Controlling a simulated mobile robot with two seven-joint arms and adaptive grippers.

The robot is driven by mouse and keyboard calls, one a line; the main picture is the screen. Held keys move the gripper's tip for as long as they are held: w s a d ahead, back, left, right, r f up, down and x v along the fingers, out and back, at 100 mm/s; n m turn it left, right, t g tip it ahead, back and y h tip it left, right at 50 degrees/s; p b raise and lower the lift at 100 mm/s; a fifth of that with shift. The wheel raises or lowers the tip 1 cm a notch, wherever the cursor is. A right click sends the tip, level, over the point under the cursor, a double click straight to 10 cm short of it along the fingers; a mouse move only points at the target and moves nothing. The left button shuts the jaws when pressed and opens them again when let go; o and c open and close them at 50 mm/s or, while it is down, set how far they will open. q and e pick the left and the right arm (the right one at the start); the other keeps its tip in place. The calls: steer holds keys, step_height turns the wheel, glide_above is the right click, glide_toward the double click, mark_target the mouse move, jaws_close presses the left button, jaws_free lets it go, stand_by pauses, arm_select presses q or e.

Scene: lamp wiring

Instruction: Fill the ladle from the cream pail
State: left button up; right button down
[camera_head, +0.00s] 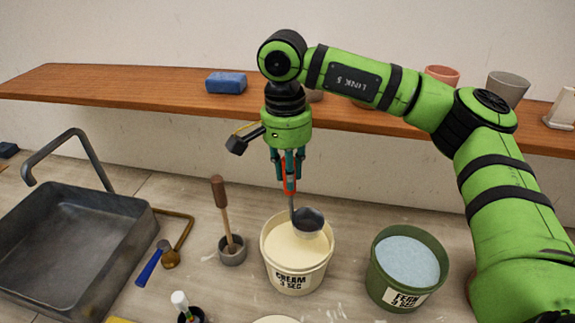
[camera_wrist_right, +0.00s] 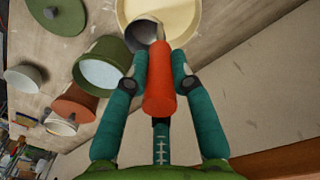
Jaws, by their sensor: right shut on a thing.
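The cream pail (camera_head: 297,277), labelled "CREAM 3 SEC", stands on the counter and holds pale cream liquid; it also shows at the top of the right wrist view (camera_wrist_right: 188,20). My right gripper (camera_head: 289,180) points down above the pail and is shut on the orange handle of the ladle. The handle (camera_wrist_right: 159,85) lies between the two teal fingers in the right wrist view. The ladle's dark metal bowl (camera_head: 308,220) is at the pail's mouth, over its back right part. I cannot tell whether the bowl touches the liquid. My left gripper is not in view.
A green pail (camera_head: 400,296) of pale blue liquid stands right of the cream pail. A small pot with a wooden-handled tool (camera_head: 232,252), a blue-handled tool (camera_head: 150,266) and a grey sink (camera_head: 70,240) are to the left. A wooden shelf (camera_head: 150,88) runs behind my arm.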

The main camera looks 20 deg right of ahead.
steer(key=f, duration=0.1)
steer(key=f+b, duration=0.2)
steer(key=f, duration=0.1)
steer(key=shift+w+f, duration=0.1)
steer(key=shift+w, duration=0.25)
steer(key=shift+s+f+b, duration=0.1)
steer(key=shift+f+b, duration=0.25)
steer(key=shift+b, duration=0.2)
arm_select(q)
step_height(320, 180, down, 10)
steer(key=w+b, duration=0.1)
steer(key=b, duration=0.5)
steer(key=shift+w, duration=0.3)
arm_select(e)
step_height(320, 180, down, 8)
steer(key=shift+r, duration=0.2)
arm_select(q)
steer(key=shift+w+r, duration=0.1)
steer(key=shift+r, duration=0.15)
arm_select(e)
steer(key=shift+r, duration=0.2)
arm_select(q)
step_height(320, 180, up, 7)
steer(key=p, duration=0.7)
arm_select(e)
steer(key=shift+r, duration=5.5)
